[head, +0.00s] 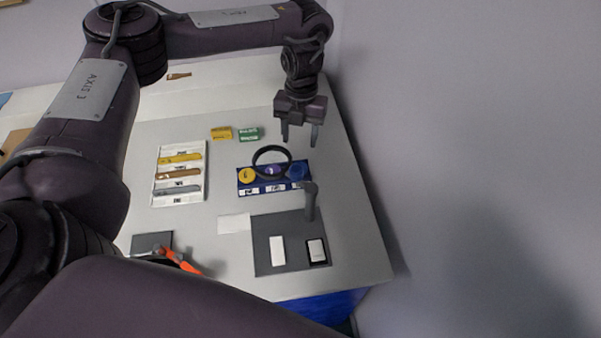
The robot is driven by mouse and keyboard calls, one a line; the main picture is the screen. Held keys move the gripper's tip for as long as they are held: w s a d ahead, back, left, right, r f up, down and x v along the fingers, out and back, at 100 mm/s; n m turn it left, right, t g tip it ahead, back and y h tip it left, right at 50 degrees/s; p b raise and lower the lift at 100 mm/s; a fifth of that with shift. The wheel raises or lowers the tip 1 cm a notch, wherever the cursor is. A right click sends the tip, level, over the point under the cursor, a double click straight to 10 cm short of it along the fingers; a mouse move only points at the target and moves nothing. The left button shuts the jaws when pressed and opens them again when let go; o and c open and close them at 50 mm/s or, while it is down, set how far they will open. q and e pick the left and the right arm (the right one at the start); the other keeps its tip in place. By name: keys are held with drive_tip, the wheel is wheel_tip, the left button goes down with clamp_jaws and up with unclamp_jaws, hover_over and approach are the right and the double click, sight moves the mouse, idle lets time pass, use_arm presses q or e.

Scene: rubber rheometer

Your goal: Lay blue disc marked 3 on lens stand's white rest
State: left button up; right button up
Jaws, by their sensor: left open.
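A blue disc (296,172) lies at the right end of a dark blue tray (257,190) in the head view. Its number is too small to read. My left gripper (299,141) is open and empty, apart from the disc and above and behind it in the picture. A dark grey base (262,259) near the front carries a white rectangular pad (277,250), which looks like the white rest, and a dark upright post (310,203). The pad is bare. A black ring (257,155) shows over the tray's back edge; whether it belongs to the stand is unclear. My right gripper is out of view.
A yellow disc (246,175) and a purple disc share the blue tray. A white rack (180,198) with several coloured strips stands left. Yellow (221,133) and green (248,134) blocks lie behind. A black-framed white piece (316,251) sits on the base. Orange-handled pliers (180,262) lie front left.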

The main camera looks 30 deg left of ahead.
sight(300, 161)
use_arm(q)
drive_tip(key=f, duration=0.2)
drive_tip(key=s+f, duration=0.1)
drive_tip(key=f, duration=0.5)
drive_tip(key=shift+s+d+f+b, duration=0.15)
drive_tip(key=shift+d+b, duration=0.15)
drive_tip(key=c, duration=0.7)
